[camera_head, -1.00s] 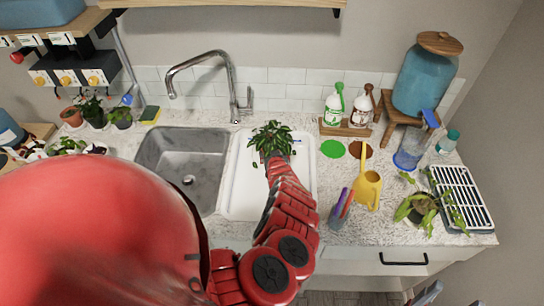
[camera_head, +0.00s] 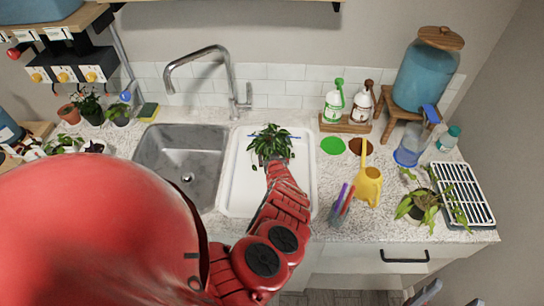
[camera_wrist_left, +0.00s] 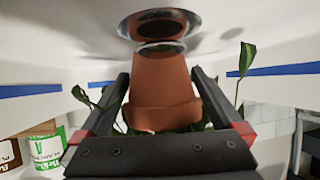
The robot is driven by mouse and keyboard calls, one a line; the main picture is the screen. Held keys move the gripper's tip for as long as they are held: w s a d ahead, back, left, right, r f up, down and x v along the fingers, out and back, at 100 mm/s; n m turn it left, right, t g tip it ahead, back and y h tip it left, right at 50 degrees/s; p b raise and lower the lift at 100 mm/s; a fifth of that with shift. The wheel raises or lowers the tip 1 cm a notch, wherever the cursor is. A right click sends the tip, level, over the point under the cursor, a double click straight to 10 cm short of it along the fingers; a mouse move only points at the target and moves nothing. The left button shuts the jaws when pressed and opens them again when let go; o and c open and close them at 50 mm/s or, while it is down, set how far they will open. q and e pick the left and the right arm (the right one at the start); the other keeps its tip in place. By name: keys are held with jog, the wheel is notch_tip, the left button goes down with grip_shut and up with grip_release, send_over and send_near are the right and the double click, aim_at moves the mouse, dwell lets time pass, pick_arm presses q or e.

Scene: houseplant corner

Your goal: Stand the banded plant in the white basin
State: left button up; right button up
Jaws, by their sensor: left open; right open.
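The leafy plant (camera_head: 270,142) is in the white basin (camera_head: 240,190), its leaves near the back wall. In the left wrist view its terracotta pot (camera_wrist_left: 160,85) appears upside down, close to the round metal drain (camera_wrist_left: 158,22). Whether the pot touches the basin floor is hard to tell. My left gripper (camera_wrist_left: 163,90) is open, with a finger on each side of the pot and gaps between. In the head view the left hand is mostly hidden by the arm and leaves. My right gripper (camera_head: 450,297) shows only as grey finger parts at the bottom right edge, open and empty.
A grey sink (camera_head: 185,160) with a faucet lies left of the basin. To the right stand a yellow watering can (camera_head: 368,185), a purple-handled tool holder (camera_head: 341,208), a drooping potted plant (camera_head: 420,206) and a dish rack (camera_head: 465,190). Bottles stand behind.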

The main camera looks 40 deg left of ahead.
pick_arm(q)
jog(key=shift+s+d+r+p, duration=0.2)
jog(key=shift+d+r+p, duration=0.15)
jog(key=shift+r+p, duration=0.1)
jog(key=p+v, duration=0.4)
jog(key=v, duration=0.5)
jog(key=shift+s, duration=0.2)
jog(key=shift+s+d+r, duration=0.3)
jog(key=shift+s+d, duration=0.05)
jog(key=shift+s, duration=0.05)
jog(key=shift+s+d, duration=0.2)
